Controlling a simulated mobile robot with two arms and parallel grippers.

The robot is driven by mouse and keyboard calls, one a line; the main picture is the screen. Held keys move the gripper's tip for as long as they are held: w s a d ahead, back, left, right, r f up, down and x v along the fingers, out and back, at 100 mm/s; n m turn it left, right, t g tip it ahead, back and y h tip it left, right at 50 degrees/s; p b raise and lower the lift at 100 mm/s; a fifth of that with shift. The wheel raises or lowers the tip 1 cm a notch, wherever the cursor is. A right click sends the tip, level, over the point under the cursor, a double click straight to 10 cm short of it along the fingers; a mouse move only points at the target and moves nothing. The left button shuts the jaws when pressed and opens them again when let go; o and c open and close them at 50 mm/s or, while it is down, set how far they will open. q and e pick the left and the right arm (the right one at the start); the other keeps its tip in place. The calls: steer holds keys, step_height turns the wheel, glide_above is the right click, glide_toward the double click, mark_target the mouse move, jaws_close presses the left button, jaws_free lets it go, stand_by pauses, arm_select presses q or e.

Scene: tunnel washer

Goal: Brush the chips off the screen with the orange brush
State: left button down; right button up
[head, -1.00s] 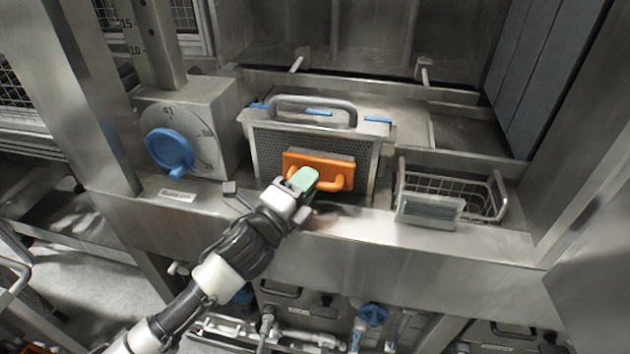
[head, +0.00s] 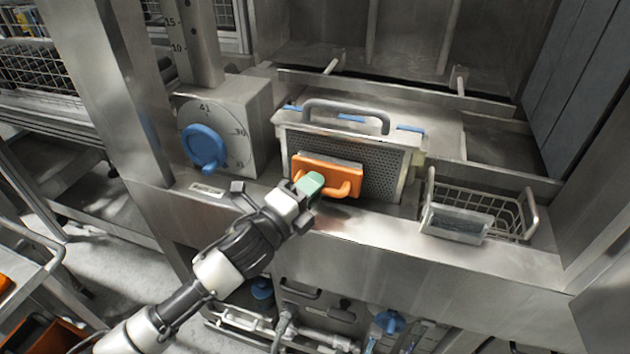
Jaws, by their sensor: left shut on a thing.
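The orange brush (head: 328,171) is held up against the front of the screen (head: 385,163), a grey perforated panel in a pale frame with a grey bar handle on top. The brush covers the panel's lower left part; its bristles are hidden, so I cannot tell if they touch. My left gripper (head: 312,186), with green fingertips, is shut on the brush's loop handle from the front. I cannot make out separate chips on the visible part of the panel. My right gripper is not in view.
A wire basket (head: 505,214) with a grey front plate sits right of the screen. A box with a dial and blue knob (head: 204,147) stands left. A steel ledge (head: 375,232) runs in front, with pipes and blue valves below.

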arm_select(q)
steer(key=shift+s+a+r+p, duration=0.15)
steer(key=shift+s+a, duration=0.1)
steer(key=shift+s, duration=0.55)
steer(key=shift+s+a+f+p, duration=0.15)
steer(key=shift+s+a, duration=0.15)
steer(key=shift+s, duration=0.5)
steer(key=shift+s+a+r+p, duration=0.15)
steer(key=shift+s+a, duration=0.1)
steer(key=shift+s, duration=0.55)
steer(key=shift+s+a, duration=0.25)
steer(key=shift+s, duration=0.5)
steer(key=shift+s+a, duration=0.2)
steer(key=shift+s, duration=0.5)
